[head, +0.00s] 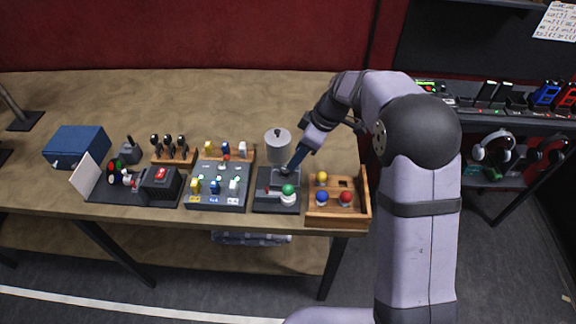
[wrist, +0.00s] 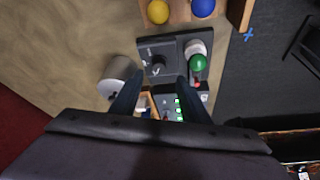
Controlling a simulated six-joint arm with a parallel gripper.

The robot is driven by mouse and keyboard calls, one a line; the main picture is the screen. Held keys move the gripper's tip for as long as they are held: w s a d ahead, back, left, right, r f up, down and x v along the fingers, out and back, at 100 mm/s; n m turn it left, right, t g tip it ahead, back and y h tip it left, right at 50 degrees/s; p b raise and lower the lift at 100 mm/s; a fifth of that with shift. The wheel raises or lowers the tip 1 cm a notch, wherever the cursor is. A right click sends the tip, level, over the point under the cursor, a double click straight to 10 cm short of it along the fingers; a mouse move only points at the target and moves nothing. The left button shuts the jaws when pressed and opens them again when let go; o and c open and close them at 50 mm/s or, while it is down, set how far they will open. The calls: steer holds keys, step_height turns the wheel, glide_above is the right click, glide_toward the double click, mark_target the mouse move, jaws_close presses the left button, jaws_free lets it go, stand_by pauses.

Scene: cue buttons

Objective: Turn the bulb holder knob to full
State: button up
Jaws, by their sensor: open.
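The bulb holder (head: 266,204) is a dark box near the front edge of the table. A green bulb (head: 288,190) stands on a white base at its front right. In the wrist view, the holder (wrist: 172,48) shows a dark round knob (wrist: 157,66) with faint pale marks beside it; its setting is too small to read. The green bulb (wrist: 198,62) is right of the knob there. My gripper (wrist: 159,82) is open, its two dark fingers on either side of the knob's line, with nothing between them held. In the head view, my gripper (head: 289,170) is over the holder's back part.
A grey cylinder (head: 278,146) stands close behind the holder. A wooden tray (head: 337,218) with coloured balls is at its right. A switch panel (head: 216,200) is at its left, with a red-button box (head: 161,185) beyond. The table's back is clear.

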mark_target(286, 170)
steer(key=shift+p+x, duration=1.5)
steer(key=shift+x, duration=2.2)
steer(key=shift+w+a+r, duration=0.1)
steer(key=shift+w+a, duration=0.05)
jaws_close()
